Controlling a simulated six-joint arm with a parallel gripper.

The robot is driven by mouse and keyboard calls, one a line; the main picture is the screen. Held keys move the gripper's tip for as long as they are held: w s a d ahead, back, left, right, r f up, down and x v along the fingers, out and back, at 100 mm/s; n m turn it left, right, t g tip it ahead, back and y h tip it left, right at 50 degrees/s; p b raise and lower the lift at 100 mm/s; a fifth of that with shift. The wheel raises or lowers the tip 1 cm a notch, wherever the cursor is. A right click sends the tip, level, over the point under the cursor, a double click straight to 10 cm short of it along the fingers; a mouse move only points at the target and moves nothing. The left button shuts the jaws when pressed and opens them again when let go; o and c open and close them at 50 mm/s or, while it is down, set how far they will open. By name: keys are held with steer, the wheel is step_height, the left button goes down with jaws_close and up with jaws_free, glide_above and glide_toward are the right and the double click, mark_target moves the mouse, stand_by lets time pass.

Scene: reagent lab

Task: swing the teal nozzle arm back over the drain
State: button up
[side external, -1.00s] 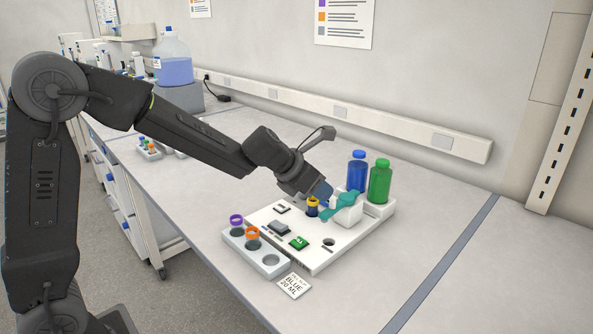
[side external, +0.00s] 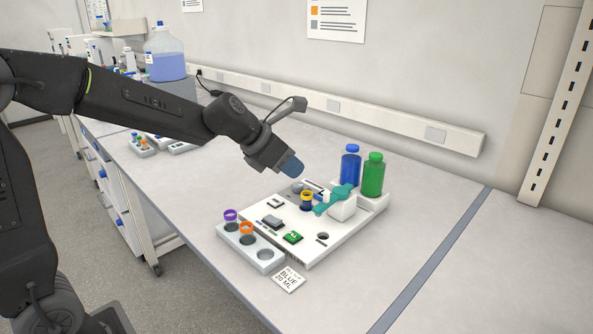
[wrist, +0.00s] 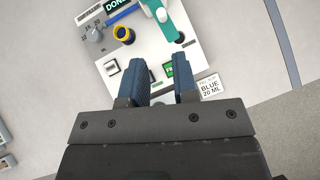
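The teal nozzle arm (side external: 335,198) is mounted on a white block on the white board (side external: 300,258). In the side view its lower end points left, close to the yellow-rimmed cup (side external: 306,201). In the wrist view the nozzle arm (wrist: 166,25) reaches down toward a dark round hole (wrist: 180,39), perhaps the drain, which also shows in the side view (side external: 322,237). I cannot tell exactly what lies under its tip. My gripper (side external: 292,166) is above the board's back left, clear of the nozzle. In the wrist view its blue fingers (wrist: 162,68) are apart, with nothing between them.
A blue bottle (side external: 350,167) and a green bottle (side external: 373,176) stand behind the nozzle. A rack (side external: 250,252) with purple-rimmed and orange-rimmed vials sits at the front left. A "BLUE 20 ML" card (side external: 289,279) lies in front. The bench to the right is clear.

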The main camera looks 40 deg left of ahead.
steer(key=w+a+m+g+h, duration=0.1)
steer(key=w+a+f+m+g+h, duration=0.1)
steer(key=a+m, duration=0.1)
steer(key=w+a+m+h, duration=0.1)
steer(key=a+m, duration=0.1)
steer(key=shift+w+a+f+g, duration=0.1)
steer(key=shift+w+f+g, duration=0.2)
steer(key=shift+f+g, duration=0.1)
steer(key=c, duration=0.5)
steer(key=a+m+h, duration=0.1)
steer(key=a+m+g, duration=0.1)
steer(key=a+m, duration=0.1)
steer(key=a+m+g+h, duration=0.1)
steer(key=shift+w+a+m+h, duration=0.3)
steer(key=shift+a, duration=0.05)
jaws_close()
steer(key=m, duration=0.1)
glide_toward(323, 201)
steer(key=shift+g+h, duration=0.3)
steer(key=x, duration=0.4)
steer(key=shift+w+f, duration=0.35)
steer(key=shift+f, duration=0.05)
steer(key=shift+w+d, duration=0.25)
steer(key=shift+d, duration=0.4)
